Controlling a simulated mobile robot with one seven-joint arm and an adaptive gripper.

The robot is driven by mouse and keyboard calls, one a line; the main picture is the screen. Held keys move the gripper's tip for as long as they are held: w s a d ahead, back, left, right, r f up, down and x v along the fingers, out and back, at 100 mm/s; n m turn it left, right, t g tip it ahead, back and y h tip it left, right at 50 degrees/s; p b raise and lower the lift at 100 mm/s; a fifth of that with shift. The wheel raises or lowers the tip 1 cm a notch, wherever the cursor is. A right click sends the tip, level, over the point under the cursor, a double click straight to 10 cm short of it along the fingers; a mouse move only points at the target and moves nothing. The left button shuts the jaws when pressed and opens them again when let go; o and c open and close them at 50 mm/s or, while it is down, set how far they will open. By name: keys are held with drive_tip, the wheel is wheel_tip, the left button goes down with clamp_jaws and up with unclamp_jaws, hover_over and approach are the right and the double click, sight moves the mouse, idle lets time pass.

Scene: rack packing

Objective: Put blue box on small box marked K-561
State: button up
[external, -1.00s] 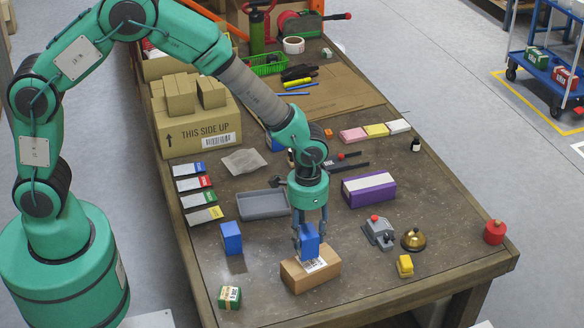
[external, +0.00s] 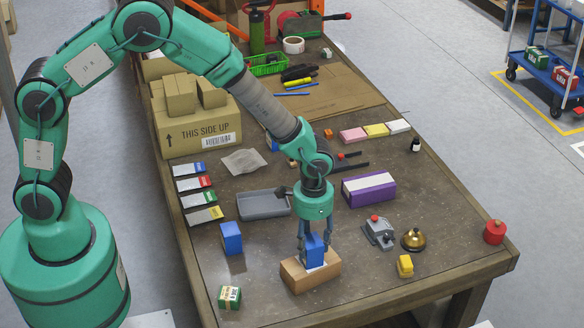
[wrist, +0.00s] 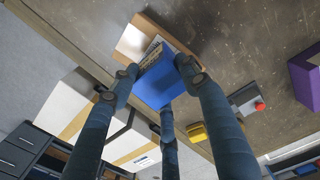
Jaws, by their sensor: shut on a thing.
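A small blue box (external: 314,250) is between the fingers of my gripper (external: 315,243), which is shut on it. It stands upright at the top of a small brown cardboard box (external: 297,277) near the front of the table; whether it touches the top or hovers just above, I cannot tell. In the wrist view the blue box (wrist: 157,84) is held among the fingers (wrist: 157,76), with the brown box (wrist: 133,36) behind it and part of its white label showing. The label's text is not readable. A second blue box (external: 231,238) stands on the table to the left.
A grey tray (external: 263,206) lies behind my gripper. A green box (external: 229,297) is at the front left. A grey device with a red button (external: 379,232), a brass bell (external: 413,239), a yellow object (external: 405,266) and a purple box (external: 369,189) are to the right.

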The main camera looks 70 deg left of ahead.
idle(0.3)
drive_tip(key=o, duration=1.3)
drive_tip(key=shift+f, duration=0.1)
wheel_tip(320, 180, up, 12)
drive_tip(key=shift+r+p, duration=0.15)
drive_tip(key=shift+p, duration=0.6)
